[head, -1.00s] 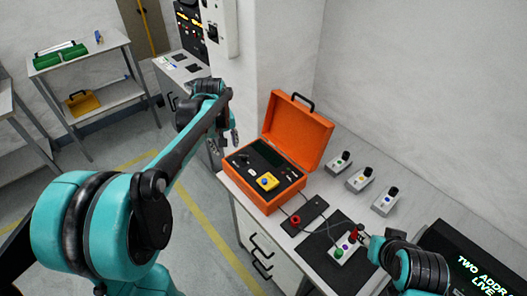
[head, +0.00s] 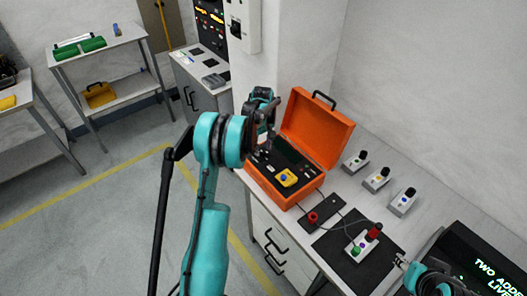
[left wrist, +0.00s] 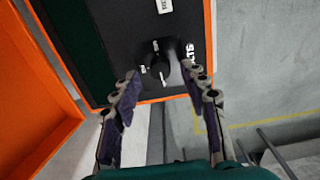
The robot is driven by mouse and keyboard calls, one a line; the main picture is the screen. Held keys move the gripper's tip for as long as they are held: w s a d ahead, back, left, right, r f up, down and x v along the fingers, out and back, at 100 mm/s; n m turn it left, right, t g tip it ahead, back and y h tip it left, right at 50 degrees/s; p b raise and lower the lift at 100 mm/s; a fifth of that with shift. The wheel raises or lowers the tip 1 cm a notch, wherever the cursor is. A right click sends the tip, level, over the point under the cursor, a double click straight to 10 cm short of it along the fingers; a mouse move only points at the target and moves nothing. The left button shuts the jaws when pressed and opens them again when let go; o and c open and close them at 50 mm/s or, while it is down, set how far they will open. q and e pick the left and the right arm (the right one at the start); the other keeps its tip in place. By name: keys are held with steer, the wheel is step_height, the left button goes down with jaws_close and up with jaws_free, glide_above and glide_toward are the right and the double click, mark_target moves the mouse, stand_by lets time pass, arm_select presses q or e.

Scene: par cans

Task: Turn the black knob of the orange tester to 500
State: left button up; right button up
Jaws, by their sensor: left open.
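The orange tester (head: 272,194) stands open on the bench in the head view, its lid raised at the back. In the left wrist view its black knob (left wrist: 168,68) sits on the dark panel, with small white markings around it too blurred to read. My left gripper (left wrist: 160,72) is open, with one fingertip on either side of the knob; contact cannot be told. In the head view the left gripper (head: 268,143) is over the panel's left end and hides the knob. My right gripper (head: 399,262) is at the lower right, beside the black mat; its jaws are too small to judge.
A yellow-topped block (head: 287,178) sits on the tester's panel. A red plug (head: 312,217) and a white box with a red clip (head: 374,231) lie in front, joined by cables. Several white boxes with black caps (head: 377,178) line the wall side. A screen (head: 480,265) stands lower right.

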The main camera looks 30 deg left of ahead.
arm_select(q)
steer(key=shift+f, duration=0.95)
jaws_close()
